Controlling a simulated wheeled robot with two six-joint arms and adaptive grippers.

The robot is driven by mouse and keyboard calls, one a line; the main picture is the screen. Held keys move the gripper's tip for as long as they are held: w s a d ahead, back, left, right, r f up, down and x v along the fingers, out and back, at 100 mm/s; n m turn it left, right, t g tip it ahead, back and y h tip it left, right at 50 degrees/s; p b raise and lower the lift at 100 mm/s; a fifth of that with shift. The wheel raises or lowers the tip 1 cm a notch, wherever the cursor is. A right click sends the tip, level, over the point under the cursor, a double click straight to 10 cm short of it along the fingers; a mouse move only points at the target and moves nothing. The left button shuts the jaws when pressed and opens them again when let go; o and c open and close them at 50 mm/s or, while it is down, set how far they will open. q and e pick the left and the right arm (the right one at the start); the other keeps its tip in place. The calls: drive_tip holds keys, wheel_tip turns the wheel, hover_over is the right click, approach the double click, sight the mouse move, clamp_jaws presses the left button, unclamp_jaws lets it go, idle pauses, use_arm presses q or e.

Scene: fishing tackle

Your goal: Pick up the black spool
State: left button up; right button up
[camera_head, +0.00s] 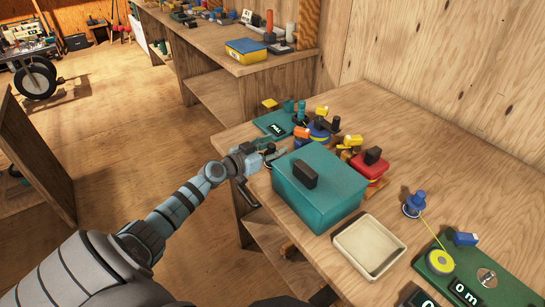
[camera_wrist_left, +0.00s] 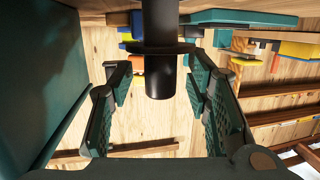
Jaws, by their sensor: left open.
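My left gripper (camera_head: 266,154) is at the near-left edge of the wooden table, beside the teal box (camera_head: 325,200). In the left wrist view its two fingers (camera_wrist_left: 158,82) are open. A black cylinder (camera_wrist_left: 160,70), which looks like the black spool, shows between the fingers, with a gap on both sides; its far part runs out of the top of the picture. In the head view I cannot clearly tell the spool from the dark gripper parts. My right gripper is not in view.
The teal box wall (camera_wrist_left: 38,80) is close on the left in the wrist view. A cream tray (camera_head: 368,246), a blue spool (camera_head: 414,204), a red box (camera_head: 368,166) and a green board (camera_head: 515,290) are on the table. The table's right back is clear.

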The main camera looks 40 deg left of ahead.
use_arm(q)
drive_tip(key=shift+s, duration=0.1)
clamp_jaws()
